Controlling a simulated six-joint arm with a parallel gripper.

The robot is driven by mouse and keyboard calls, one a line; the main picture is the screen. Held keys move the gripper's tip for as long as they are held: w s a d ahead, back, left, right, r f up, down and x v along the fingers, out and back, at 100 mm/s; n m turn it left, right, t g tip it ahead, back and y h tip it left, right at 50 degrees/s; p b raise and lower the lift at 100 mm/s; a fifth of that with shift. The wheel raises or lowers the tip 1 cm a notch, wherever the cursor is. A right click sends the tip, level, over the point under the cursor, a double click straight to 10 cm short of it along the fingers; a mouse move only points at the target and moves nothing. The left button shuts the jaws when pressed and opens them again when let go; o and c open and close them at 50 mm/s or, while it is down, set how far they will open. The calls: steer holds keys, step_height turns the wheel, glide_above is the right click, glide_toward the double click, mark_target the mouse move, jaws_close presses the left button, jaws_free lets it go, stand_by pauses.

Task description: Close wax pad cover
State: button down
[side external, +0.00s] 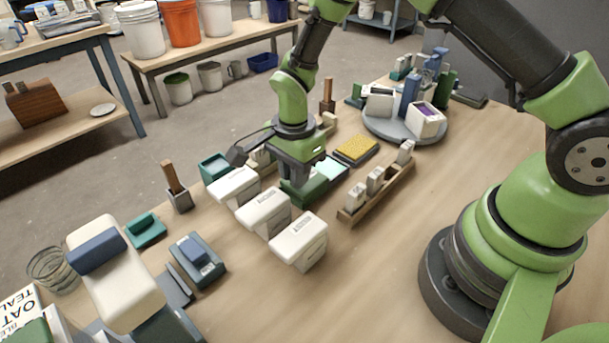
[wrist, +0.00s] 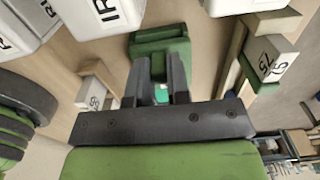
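The wax pad seems to be the small case with a pale mint pad (side external: 332,167) and dark green parts (side external: 314,190), on the table below my gripper. I cannot tell for sure which green part is the cover or how far it is swung. My gripper (side external: 298,184) points down at the green part, its fingers partly hiding it. In the wrist view a green block (wrist: 160,38) lies just beyond the fingertips of my gripper (wrist: 160,66). Green and a bit of teal show between the fingers, which stand apart; whether they press on the green part is unclear.
Three white lidded containers (side external: 264,209) stand close in front of my gripper. A wooden rack (side external: 352,217) with white labelled blocks is at the right. A yellow pad (side external: 356,150) lies behind, and a grey turntable (side external: 388,134) further back. The table at front right is clear.

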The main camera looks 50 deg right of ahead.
steer(key=shift+d, duration=3.45)
steer(key=c, duration=1.2)
jaws_free()
steer(key=shift+o, duration=0.2)
steer(key=shift+r, duration=0.1)
step_height(320, 180, up, 7)
